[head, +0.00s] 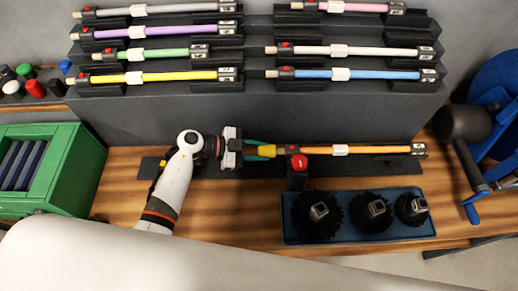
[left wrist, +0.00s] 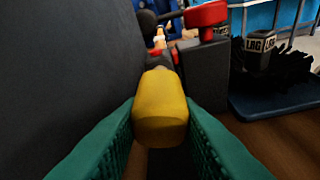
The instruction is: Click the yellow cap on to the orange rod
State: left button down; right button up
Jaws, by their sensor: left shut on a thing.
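The orange rod (head: 318,150) lies level in holders on the dark base strip in front of the grey rack, its dark-tipped end pointing left. My left gripper (head: 262,151) is shut on the yellow cap (head: 266,151), at the left end of the rod. In the left wrist view the yellow cap (left wrist: 160,108) sits between the green finger pads, in line with the dark rod end behind it. Whether the cap is seated on the rod or only touching it cannot be told. My right gripper is not in view.
A red-topped clamp (head: 298,163) stands just right of the cap. A blue tray (head: 340,239) with several black brushes lies in front. Racked coloured rods (head: 180,75) rise behind. A green box (head: 84,170) stands left, and a blue reel (head: 495,85) right.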

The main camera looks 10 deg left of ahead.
pick_arm(q)
jog(key=shift+w+d, duration=0.25)
jog(key=shift+d, duration=0.95)
dwell(0.3)
jog(key=c, duration=1)
grip_release()
jog(key=b+v, duration=0.1)
jog(key=v, duration=1.1)
jog(key=shift+b, duration=0.35)
